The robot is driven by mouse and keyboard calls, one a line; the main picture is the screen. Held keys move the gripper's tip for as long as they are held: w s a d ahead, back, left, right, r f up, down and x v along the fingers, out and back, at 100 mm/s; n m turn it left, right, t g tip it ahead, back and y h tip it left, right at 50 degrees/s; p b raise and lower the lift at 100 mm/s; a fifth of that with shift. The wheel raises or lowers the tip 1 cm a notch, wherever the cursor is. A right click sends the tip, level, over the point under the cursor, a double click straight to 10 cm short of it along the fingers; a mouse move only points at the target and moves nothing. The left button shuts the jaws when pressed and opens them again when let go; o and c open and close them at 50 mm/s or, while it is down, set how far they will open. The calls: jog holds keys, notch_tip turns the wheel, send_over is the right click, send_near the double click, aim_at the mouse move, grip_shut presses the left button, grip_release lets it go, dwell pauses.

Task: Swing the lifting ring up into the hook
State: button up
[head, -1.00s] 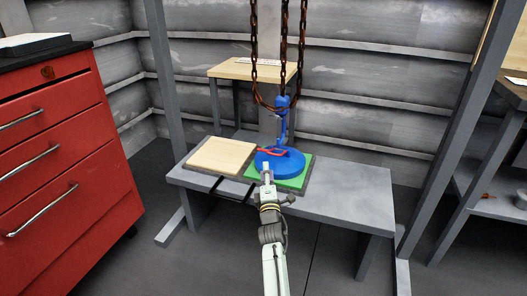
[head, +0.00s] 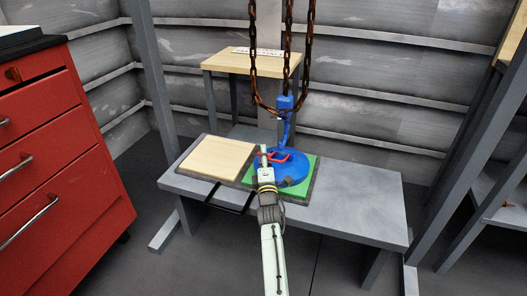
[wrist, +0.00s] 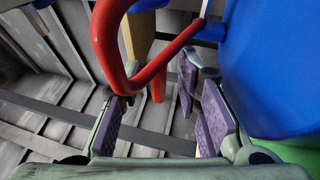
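The red lifting ring (head: 277,155) is on the blue motor (head: 252,175), which stands on a green pad on the low bench. The ring looks tilted low over the motor's top. The blue hook (head: 285,110) hangs from rusty chains above the motor. My gripper (head: 263,160) is at the ring's left part. In the wrist view my gripper (wrist: 155,95) is open, its purple pads apart. The red ring (wrist: 108,45) crosses in front of the fingertips there, with its bend close to the left finger. Whether it touches a finger I cannot tell. The blue motor (wrist: 270,70) fills the right side.
A bare wooden board (head: 215,158) lies left of the green pad (head: 298,188). The grey bench (head: 350,205) is clear on the right. A small wooden table (head: 235,65) stands behind. A red drawer cabinet (head: 60,150) is at left, with grey posts on both sides.

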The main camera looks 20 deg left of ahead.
jog(key=shift+c, duration=0.4)
grip_shut()
jog(key=shift+d+r, duration=0.1)
dwell(0.5)
